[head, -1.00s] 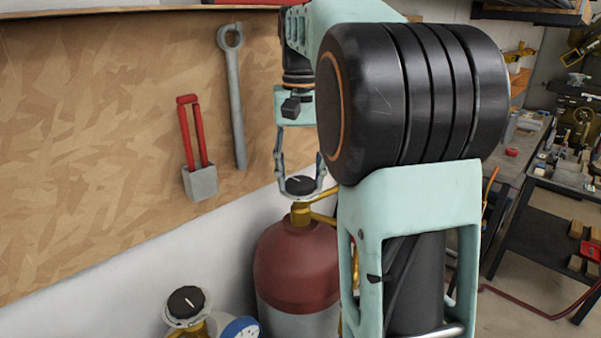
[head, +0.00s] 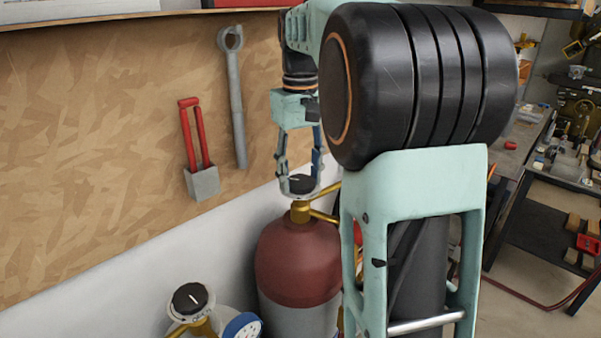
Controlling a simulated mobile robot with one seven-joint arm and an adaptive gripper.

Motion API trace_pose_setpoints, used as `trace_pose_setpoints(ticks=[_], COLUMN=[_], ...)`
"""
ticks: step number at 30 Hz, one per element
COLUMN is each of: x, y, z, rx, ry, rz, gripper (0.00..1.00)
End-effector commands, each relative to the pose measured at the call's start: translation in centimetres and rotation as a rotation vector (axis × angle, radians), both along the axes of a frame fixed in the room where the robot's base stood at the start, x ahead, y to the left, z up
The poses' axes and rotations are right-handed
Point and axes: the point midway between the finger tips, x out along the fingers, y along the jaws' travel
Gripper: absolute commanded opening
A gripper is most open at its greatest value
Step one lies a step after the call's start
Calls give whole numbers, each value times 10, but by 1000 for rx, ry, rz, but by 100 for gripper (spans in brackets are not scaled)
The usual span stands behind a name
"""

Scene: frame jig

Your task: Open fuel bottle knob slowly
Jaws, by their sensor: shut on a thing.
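The fuel bottle (head: 297,262) is a dark red cylinder with a grey lower part, standing by the wall. A brass valve (head: 301,213) sits on its top, with a black knob (head: 301,184) that bears a white mark. My gripper (head: 300,189) points down over the bottle, its fingers on either side of the knob and shut on it. The lower part of the bottle is cut off by the frame, and my arm hides some of its right side.
A second black knob (head: 189,299) with a gauge (head: 241,327) stands at the lower left. A wrench (head: 234,95) and a red-handled tool (head: 195,150) hang on the wooden board (head: 100,130). A cluttered workbench (head: 530,145) is at the right.

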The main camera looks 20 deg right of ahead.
Motion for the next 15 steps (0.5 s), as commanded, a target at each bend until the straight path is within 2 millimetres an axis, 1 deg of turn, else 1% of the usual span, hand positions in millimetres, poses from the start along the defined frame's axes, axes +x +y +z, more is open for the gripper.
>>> trace_pose_setpoints(ticks=[7,8,12,15], x=[1,1,0,0], y=[0,0,0,0], z=[1,1,1,0], rx=[-1,-1,-1,0], ry=[-3,-3,-2,-2], rz=[-1,-1,-1,-1], gripper=[20,46,62,62])
